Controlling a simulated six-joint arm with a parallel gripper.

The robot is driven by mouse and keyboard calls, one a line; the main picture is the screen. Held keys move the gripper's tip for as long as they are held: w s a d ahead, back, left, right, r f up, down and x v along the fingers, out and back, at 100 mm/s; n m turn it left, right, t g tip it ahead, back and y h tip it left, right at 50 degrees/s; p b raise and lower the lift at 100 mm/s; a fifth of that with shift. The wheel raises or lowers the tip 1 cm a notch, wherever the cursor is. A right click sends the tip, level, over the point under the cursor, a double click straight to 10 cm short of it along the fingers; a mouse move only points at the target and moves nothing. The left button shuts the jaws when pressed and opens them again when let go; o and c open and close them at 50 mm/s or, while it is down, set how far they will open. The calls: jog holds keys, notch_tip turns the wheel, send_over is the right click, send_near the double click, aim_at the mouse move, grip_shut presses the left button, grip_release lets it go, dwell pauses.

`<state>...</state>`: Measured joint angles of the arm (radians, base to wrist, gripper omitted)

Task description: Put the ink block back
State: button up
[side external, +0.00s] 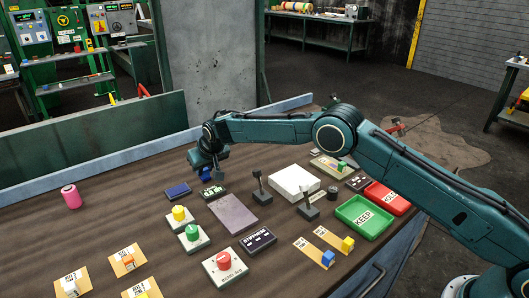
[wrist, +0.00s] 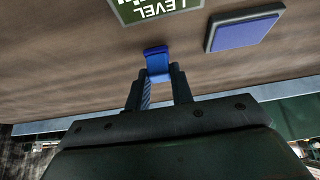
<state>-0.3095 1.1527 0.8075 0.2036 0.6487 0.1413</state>
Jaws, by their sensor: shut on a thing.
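My gripper (side external: 211,172) is over the far left part of the brown table and points down. It is shut on a small blue block, which I take to be the ink block (side external: 205,177). In the wrist view the block (wrist: 157,59) sits between the two fingertips. A flat dark blue pad (side external: 177,191) lies on the table just left of the gripper; it also shows at the upper right of the wrist view (wrist: 240,32). Whether the block touches the table is not clear.
A dark LEVEL display (side external: 213,192) lies just below the gripper. Yellow (side external: 180,214) and green knobs (side external: 192,232), a purple-grey plate (side external: 234,213) and levers stand nearby. A green KEEP tray (side external: 364,217) is at right. A pink roll (side external: 71,196) stands far left, with bare table around it.

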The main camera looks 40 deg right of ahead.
jog(key=shift+f, duration=0.15)
jog(key=o, duration=0.9)
jog(key=shift+s+r, duration=0.1)
jog(key=shift+r, duration=0.35)
jog(key=shift+v, duration=5.75)
jog(key=shift+s, duration=0.1)
